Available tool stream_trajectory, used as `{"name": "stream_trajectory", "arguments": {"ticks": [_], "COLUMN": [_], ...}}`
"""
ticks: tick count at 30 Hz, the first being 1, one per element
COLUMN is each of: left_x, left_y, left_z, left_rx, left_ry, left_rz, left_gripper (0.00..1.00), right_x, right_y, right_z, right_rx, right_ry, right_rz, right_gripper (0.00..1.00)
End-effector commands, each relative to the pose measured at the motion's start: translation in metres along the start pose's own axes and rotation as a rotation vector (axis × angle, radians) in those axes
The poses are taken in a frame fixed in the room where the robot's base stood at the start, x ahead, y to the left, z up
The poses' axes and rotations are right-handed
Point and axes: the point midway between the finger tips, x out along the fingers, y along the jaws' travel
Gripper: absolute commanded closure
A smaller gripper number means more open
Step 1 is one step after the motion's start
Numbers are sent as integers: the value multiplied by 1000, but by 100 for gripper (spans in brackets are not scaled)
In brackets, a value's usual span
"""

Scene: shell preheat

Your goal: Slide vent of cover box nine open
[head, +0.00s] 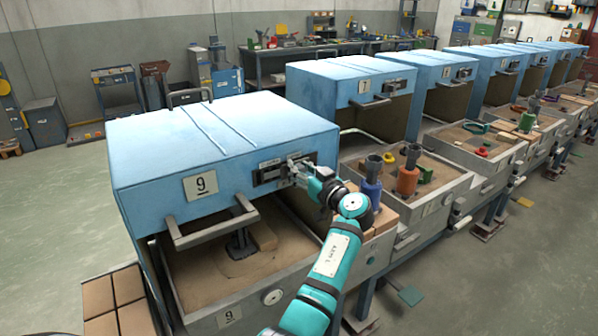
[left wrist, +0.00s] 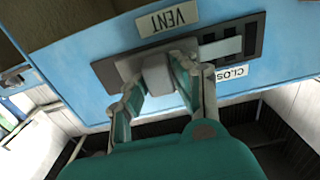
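The blue cover box nine (head: 215,140) stands in front, its "9" plate (head: 201,185) on the front face. Its vent (head: 268,173), a dark framed slide with a light label above, sits at the right of that face. My left gripper (head: 298,170) is at the vent. In the left wrist view, upside down, the vent frame (left wrist: 105,72) lies under a "VENT" label (left wrist: 167,18), with a "CLOSE" label (left wrist: 232,72) beside it. The left gripper (left wrist: 158,85) has its fingers on both sides of the grey vent knob (left wrist: 157,72), seemingly touching it. Dark slots show beside the slide. My right gripper is out of view.
A grey handle bar (head: 215,230) sticks out from the box front, above an open sand tray (head: 205,285). Blue and orange tools (head: 408,178) stand on the neighbouring bench. More blue cover boxes (head: 350,85) line up behind. Bricks (head: 115,300) lie at the lower left.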

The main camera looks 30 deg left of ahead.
Motion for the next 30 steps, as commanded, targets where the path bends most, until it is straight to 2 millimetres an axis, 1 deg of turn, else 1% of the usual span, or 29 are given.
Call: {"name": "stream_trajectory", "arguments": {"ticks": [1,4,11,14,17,24,27,30], "left_x": [-1,-1,0,-4,-16,-56,-68,-75], "left_y": [2,2,0,1,1,2,3,3], "left_z": [-2,-2,-1,-1,0,0,0,0], "left_rx": [-3,-2,-1,-1,0,-2,-1,0], "left_ry": [3,3,2,2,0,0,2,2], "left_rz": [6,4,1,1,3,4,4,3], "left_gripper": [68,55,54,54,54,54,54,54], "right_x": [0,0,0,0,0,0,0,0], "right_y": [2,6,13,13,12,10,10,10], "right_z": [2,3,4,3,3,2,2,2], "right_rx": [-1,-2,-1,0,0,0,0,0], "right_ry": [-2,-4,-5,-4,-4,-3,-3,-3], "right_rz": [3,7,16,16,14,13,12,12], "right_gripper": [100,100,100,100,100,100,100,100]}}
